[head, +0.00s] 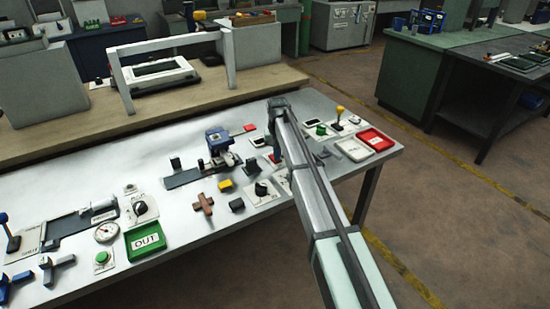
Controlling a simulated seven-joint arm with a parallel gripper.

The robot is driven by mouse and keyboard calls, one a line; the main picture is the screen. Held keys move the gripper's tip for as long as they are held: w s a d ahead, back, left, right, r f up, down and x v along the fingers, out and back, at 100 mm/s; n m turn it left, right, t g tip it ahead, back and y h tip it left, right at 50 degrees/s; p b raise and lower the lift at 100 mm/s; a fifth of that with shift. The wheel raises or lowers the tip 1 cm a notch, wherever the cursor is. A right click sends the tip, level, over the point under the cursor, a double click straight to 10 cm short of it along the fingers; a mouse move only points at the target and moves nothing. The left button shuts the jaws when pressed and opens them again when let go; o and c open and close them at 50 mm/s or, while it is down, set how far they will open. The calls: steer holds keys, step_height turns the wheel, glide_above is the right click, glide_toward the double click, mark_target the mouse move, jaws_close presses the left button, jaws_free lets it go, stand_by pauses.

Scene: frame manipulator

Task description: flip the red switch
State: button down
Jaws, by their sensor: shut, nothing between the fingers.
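My arm reaches in from the lower right over the white table (85,185), with its dark upper joint above the table's right half. I cannot make out my gripper or its fingertips; they seem hidden behind the arm. A small red piece (270,158) shows just left of the arm, partly covered by it. Another small red piece (250,128) lies a little farther back. Both are too small to tell which is the red switch or how its lever stands.
A blue-topped device (217,141), a yellow block (225,185) and a black knob (261,188) stand left of the arm. A red tray (375,139) and a yellow-knobbed lever (340,111) are right of it. A grey frame (175,42) stands on the bench behind.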

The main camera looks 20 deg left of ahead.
stand_by(0.3)
steer(key=shift+r, duration=3.45)
steer(key=s+d+f+m+g, duration=0.1)
steer(key=s+d+f+m, duration=0.1)
steer(key=s+d+f, duration=0.5)
steer(key=s+d+m+g, duration=0.1)
steer(key=s+d, duration=0.4)
steer(key=d, duration=0.6)
steer(key=s+d+f+g, duration=0.1)
steer(key=s+d+f, duration=0.3)
steer(key=f, duration=0.4)
steer(key=s+d+f, duration=0.4)
steer(key=s+f, duration=0.1)
steer(key=f, duration=0.3)
steer(key=s+d+f+g, duration=0.1)
steer(key=s+d+f, duration=0.25)
steer(key=f, duration=0.35)
steer(key=s+d+f+g, duration=0.1)
steer(key=s+d+f, duration=0.2)
steer(key=s+f, duration=0.3)
steer(key=s+d+f+g, duration=0.1)
steer(key=s+d+f, duration=0.2)
steer(key=s, duration=1.3)
steer(key=s+d+f, duration=0.4)
steer(key=s+f, duration=0.5)
steer(key=s, duration=0.2)
steer(key=shift+s+g, duration=0.4)
